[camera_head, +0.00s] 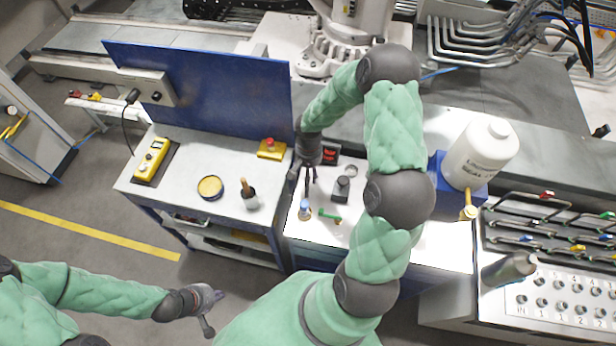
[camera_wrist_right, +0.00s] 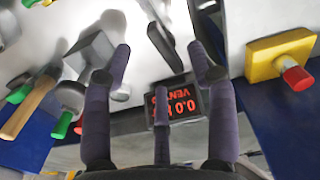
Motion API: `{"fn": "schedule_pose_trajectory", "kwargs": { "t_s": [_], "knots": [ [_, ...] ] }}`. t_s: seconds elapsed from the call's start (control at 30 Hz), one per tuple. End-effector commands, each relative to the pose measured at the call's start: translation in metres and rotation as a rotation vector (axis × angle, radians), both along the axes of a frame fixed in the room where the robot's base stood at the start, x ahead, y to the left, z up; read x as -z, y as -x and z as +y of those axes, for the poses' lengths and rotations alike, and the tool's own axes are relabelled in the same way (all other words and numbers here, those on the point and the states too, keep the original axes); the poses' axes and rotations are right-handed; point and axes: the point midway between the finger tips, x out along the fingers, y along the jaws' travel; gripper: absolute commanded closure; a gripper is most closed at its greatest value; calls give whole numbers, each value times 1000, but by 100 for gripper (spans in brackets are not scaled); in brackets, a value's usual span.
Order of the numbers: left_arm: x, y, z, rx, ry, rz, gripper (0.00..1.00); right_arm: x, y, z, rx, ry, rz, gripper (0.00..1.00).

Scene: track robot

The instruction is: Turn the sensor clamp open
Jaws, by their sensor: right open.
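No part is clearly recognisable as the sensor clamp. Small fittings stand on the white bench: a dark block with a round top (camera_head: 341,187), a grey ring (camera_head: 351,171), a green-handled piece (camera_head: 330,217) and a blue-topped piece (camera_head: 305,206). My right gripper (camera_head: 309,188) is open above the bench, left of the dark block. In the right wrist view its spread fingers (camera_wrist_right: 165,95) have a display with red digits (camera_wrist_right: 178,103) behind them, and a grey block (camera_wrist_right: 91,52) lies to their left. My left gripper (camera_head: 208,310) is away from the benches at lower left; its finger opening is unclear.
A yellow box with a red button (camera_head: 271,149) is left of my right gripper; it also shows in the right wrist view (camera_wrist_right: 280,55). A white canister (camera_head: 480,155) stands to the right. A blue panel (camera_head: 205,90) rises behind the left bench.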

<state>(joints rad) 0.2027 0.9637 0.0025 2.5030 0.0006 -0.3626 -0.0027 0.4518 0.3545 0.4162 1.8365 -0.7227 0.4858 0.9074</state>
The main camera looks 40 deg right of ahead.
Motion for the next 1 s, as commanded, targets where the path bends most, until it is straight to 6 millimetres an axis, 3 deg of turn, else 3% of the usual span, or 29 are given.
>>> {"fn": "schedule_pose_trajectory", "kwargs": {
  "t_s": [0.1,0.3,0.73,0.77,0.93,1.0],
  "knots": [
    [1,0,0,0,0,0,100,22,1,0,1,-1,2,42],
    [1,0,0,0,0,1,100,45,0,0,0,-1,1,42],
    [2,0,0,0,0,0,100,54,0,0,0,0,-1,42],
    [2,0,0,0,0,0,100,54,0,0,0,0,-1,48],
    [2,0,0,0,0,0,100,54,0,0,0,0,-1,96],
    [2,0,0,0,0,0,100,54,0,0,1,1,-1,100]
  ]
}}
